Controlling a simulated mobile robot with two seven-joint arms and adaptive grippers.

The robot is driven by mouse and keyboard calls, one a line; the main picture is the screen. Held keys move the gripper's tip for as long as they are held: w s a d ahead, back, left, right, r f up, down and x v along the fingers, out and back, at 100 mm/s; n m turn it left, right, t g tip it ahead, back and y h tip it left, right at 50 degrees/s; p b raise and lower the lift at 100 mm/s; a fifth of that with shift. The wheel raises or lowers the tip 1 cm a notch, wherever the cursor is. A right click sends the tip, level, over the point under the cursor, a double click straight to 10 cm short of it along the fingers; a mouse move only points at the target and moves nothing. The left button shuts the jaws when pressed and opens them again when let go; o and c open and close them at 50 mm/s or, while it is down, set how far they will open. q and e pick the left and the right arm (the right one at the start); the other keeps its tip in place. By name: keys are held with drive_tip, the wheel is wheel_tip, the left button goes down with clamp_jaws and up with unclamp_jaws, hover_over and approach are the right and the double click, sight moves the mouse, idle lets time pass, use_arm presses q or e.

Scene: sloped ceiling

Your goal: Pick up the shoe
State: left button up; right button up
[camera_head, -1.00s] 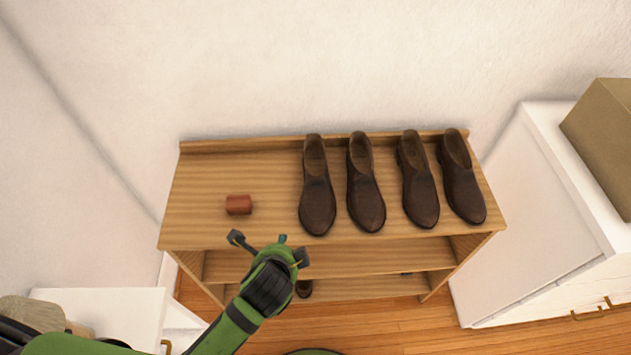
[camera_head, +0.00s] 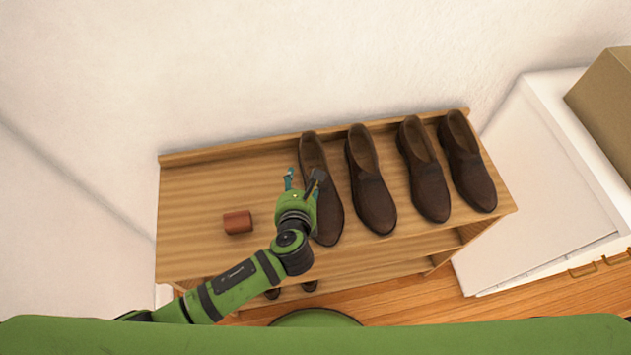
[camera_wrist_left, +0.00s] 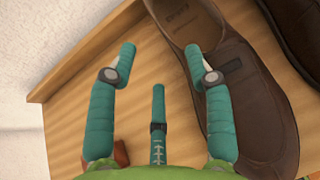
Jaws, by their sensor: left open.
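Several brown slip-on shoes stand in a row on top of a wooden shelf unit (camera_head: 190,185). The leftmost shoe (camera_head: 329,222) is partly hidden by my left gripper (camera_head: 303,178), which is open and empty at its left side. In the left wrist view, my left gripper's teal fingers (camera_wrist_left: 160,55) are spread, with the right finger over the leftmost shoe (camera_wrist_left: 245,90) near its opening and the left finger over bare wood. I cannot tell whether a finger touches the shoe. The other shoes are the second (camera_head: 372,200), third (camera_head: 427,185) and rightmost (camera_head: 472,180). My right gripper is not in view.
A small reddish-brown block (camera_head: 237,222) lies on the shelf top, left of my gripper. More shoes (camera_head: 290,289) show partly on a lower shelf. A white cabinet (camera_head: 545,190) with a cardboard box (camera_head: 605,105) stands at right. The wall is close behind.

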use_arm(q)
drive_tip(key=x, duration=0.3)
drive_tip(key=shift+w+d+r, duration=0.1)
drive_tip(key=shift+w, duration=0.25)
drive_tip(key=shift+x, duration=0.9)
drive_tip(key=shift+s, duration=0.1)
clamp_jaws()
use_arm(e)
drive_tip(key=shift+w+a+r, duration=0.2)
drive_tip(key=shift+a, duration=0.05)
